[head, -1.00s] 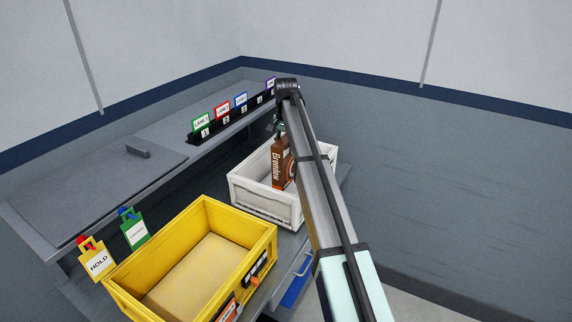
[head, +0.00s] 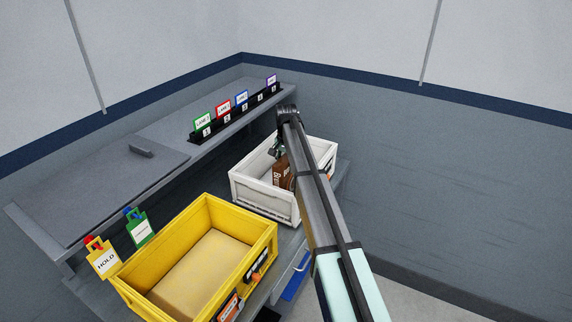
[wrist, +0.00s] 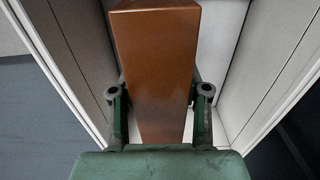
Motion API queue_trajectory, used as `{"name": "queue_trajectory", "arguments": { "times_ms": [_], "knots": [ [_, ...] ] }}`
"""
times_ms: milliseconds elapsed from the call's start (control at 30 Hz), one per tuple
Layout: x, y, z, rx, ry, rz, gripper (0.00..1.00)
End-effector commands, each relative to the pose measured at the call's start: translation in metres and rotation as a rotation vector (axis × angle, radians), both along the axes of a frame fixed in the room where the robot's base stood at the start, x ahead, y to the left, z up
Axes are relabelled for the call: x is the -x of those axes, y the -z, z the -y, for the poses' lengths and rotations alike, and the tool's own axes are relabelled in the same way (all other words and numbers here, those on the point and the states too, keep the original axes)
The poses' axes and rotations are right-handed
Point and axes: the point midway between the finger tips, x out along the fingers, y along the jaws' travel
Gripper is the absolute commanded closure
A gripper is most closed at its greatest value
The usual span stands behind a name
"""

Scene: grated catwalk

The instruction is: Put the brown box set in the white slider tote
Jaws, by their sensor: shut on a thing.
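The brown box (head: 281,174) is upright inside the white tote (head: 262,207), its lower part hidden behind the tote's front wall. My gripper (head: 277,150) is at the top of the box, partly hidden by my arm. In the wrist view the brown box (wrist: 157,70) stands between the two green fingers of my gripper (wrist: 160,108), which are shut on its sides. The tote's pale inner walls (wrist: 250,60) show on both sides of the box. I cannot tell whether the box touches the tote floor.
A yellow tote (head: 135,290) stands nearer on the left, with a tan bottom. HOLD (head: 103,259) and green (head: 141,230) tags hang beside it. A grey shelf (head: 110,180) with a row of coloured lane cards (head: 222,111) runs behind both totes.

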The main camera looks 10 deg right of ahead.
Motion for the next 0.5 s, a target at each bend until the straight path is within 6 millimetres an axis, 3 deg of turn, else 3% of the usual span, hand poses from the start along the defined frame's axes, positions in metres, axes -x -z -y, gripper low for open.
{"name": "queue_trajectory", "arguments": {
  "times_ms": [167,200,267,500],
  "knots": [
    [0.0000,0.0026,0.0000,0.000,0.000,0.000,1.00],
    [0.0000,0.0030,0.0000,0.000,0.000,0.000,0.47],
    [0.0000,0.0027,0.0000,0.000,0.000,0.000,0.29],
    [0.0000,0.0025,0.0000,-0.001,0.000,-0.001,0.29]
  ]
}}
